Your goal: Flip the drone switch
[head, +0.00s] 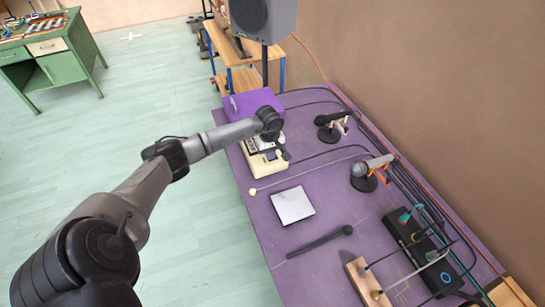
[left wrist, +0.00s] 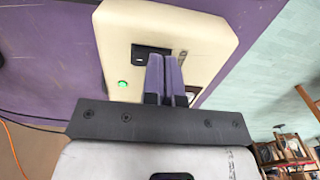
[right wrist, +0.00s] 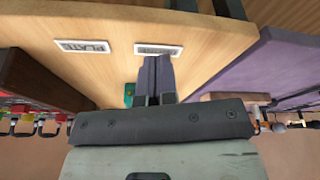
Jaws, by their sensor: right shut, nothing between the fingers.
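The cream box (head: 257,165) stands on the far part of the purple table, mostly behind my left wrist. In the left wrist view the cream box (left wrist: 115,40) shows a small black switch slot (left wrist: 142,50) and a green light (left wrist: 124,84). My left gripper (left wrist: 166,58) has its fingers together in front of the box, overlapping the slot's edge; I cannot tell whether they touch it. In the head view the left gripper (head: 285,155) is over the box. My right gripper (right wrist: 155,60) is shut and empty, near a wooden board with white labels (right wrist: 85,46); the head view does not show it.
The purple table (head: 330,205) also holds a white square plate (head: 293,205), a black stick (head: 320,241), two microphones (head: 372,168) on stands and a black unit with cables (head: 425,250). A speaker (head: 262,18) stands behind. Green bench (head: 50,60) far left.

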